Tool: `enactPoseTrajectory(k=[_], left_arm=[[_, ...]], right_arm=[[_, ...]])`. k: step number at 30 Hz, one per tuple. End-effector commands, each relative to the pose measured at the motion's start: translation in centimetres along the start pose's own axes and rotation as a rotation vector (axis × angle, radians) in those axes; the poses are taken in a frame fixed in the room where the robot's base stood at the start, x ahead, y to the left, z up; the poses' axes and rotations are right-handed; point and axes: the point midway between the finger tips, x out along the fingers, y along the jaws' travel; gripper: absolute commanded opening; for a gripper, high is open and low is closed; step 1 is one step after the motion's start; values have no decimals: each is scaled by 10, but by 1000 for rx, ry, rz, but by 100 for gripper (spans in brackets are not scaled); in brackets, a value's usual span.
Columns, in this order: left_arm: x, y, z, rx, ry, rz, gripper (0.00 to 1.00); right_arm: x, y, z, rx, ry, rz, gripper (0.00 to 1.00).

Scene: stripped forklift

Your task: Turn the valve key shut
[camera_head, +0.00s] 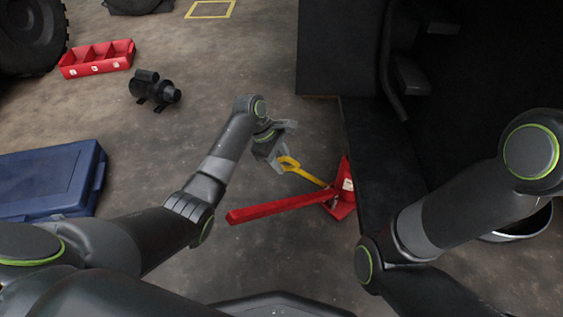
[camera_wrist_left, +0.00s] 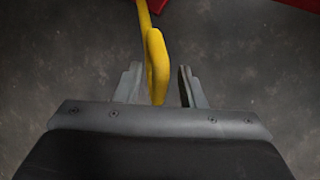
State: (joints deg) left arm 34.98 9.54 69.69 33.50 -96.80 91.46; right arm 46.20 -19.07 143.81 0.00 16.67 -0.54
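The yellow valve key (camera_head: 308,174) reaches from a red jack-like unit (camera_head: 343,190) on the floor toward my left gripper (camera_head: 285,147). Its near end is a narrow loop. In the left wrist view, the valve key (camera_wrist_left: 156,52) comes down from the top and its loop end lies between the two grey fingers of my left gripper (camera_wrist_left: 160,76). The fingers are apart. A gap shows between the loop and the right finger; the loop lies nearer the left finger, and contact there is unclear. My right arm shows at the right, but its gripper is out of view.
A long red bar (camera_head: 270,208) sticks out left from the red unit. The dark forklift body (camera_head: 385,150) stands close on the right. A blue case (camera_head: 45,182), a black motor-like part (camera_head: 153,90) and a red tray (camera_head: 97,71) lie left. Open floor lies between.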

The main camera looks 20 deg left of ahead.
Motion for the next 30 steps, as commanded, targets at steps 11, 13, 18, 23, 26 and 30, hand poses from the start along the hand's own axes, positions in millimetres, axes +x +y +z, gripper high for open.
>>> enactPoseTrajectory(k=[11,13,18,23,26,30], left_arm=[[0,0,0,0,0,0,20],[0,0,0,0,0,0,11],[0,0,0,0,0,-1,0],[0,0,0,1,0,0,0],[-1,0,1,5,1,1,0],[-2,-1,1,15,4,4,0]], right_arm=[[3,-2,-1,8,7,1,36],[3,-2,-1,9,8,1,36],[3,-2,-1,8,9,0,36],[4,-2,0,7,8,-1,36],[6,-2,1,5,8,-2,36],[9,-2,4,-1,5,-6,36]])
